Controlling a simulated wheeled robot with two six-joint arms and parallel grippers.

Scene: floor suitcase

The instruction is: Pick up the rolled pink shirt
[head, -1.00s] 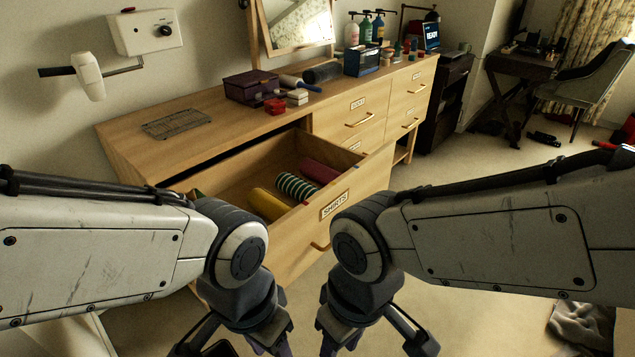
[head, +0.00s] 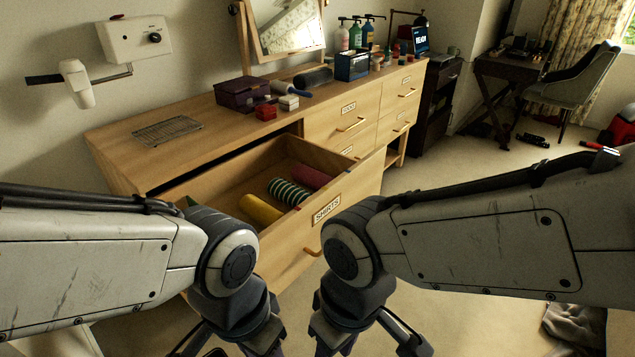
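The rolled pink shirt (head: 311,177) lies in the open drawer (head: 231,184) labelled SHIRTS, toward its far right side. A green-and-white striped roll (head: 289,191) lies beside it, then a yellow roll (head: 261,210). My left gripper (head: 264,350) and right gripper (head: 332,348) hang at the bottom edge of the head view, in front of the drawer and apart from the shirt. Their fingertips are cut off by the frame, so their opening is not shown. My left arm hides the drawer's near left part.
The dresser top holds a wire rack (head: 167,131), a purple box (head: 243,94), a red box (head: 266,112), and several bottles. The drawer's front panel (head: 345,205) stands out into the room. Dark cloth (head: 575,328) lies on the floor at right.

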